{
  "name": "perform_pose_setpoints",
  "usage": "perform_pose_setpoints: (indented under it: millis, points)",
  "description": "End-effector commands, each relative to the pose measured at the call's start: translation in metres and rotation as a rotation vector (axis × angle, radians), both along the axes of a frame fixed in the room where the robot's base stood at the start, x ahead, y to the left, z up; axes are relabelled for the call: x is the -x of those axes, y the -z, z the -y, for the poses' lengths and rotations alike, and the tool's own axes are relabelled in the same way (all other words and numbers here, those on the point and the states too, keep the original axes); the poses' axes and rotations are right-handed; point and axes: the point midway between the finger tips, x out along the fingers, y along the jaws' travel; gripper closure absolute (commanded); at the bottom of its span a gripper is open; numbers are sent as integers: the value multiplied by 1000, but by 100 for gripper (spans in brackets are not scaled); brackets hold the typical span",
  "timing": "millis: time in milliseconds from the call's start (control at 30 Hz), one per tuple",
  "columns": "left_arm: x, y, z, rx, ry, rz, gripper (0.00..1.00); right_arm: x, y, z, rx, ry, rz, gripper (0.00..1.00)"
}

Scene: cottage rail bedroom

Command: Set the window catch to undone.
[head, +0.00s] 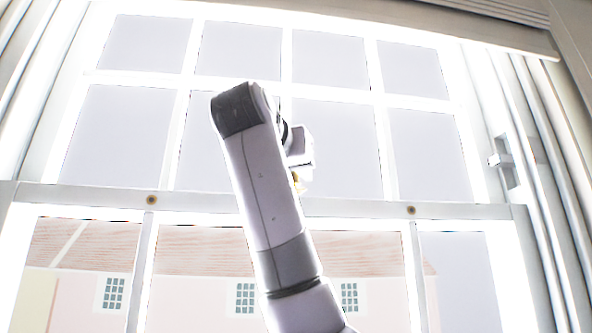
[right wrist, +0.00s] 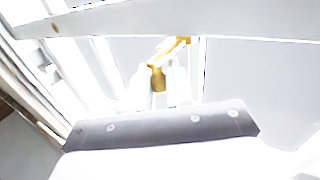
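The brass window catch (right wrist: 157,79) shows in the right wrist view near the middle, with a brass arm (right wrist: 172,46) slanting up and right against the window frame. My right gripper (right wrist: 160,92) is at the catch, its pale fingers on either side of the brass end. Glare hides whether they touch it. In the head view my right arm covers most of the catch; only a bit of brass (head: 295,182) shows just below the right gripper (head: 301,160), in front of the window's meeting rail. My left gripper is in neither view.
The white sash window (head: 335,120) fills the head view, with its meeting rail (head: 350,208) across the middle. Round brass fittings (head: 151,199) (head: 411,210) sit on the rail at both sides. A white fitting (head: 501,160) is on the right jamb.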

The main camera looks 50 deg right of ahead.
Motion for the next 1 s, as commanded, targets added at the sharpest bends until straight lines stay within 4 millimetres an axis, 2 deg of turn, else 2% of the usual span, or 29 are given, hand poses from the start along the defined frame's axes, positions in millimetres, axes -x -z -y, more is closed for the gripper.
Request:
perform_pose_setpoints:
  millis: [300,633,667,700,733,1000]
  points:
    - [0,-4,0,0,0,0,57,-4,-1,-6,0,115,0,100]
    - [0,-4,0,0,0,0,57,-4,-1,-7,4,133,3,100]
    - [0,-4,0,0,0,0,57,-4,-1,-7,4,133,3,76]
    - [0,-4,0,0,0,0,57,-4,-1,-7,4,132,3,63]
    - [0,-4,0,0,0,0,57,-4,-1,-7,4,132,3,60]
    - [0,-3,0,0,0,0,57,-4,-1,-8,2,132,2,60]
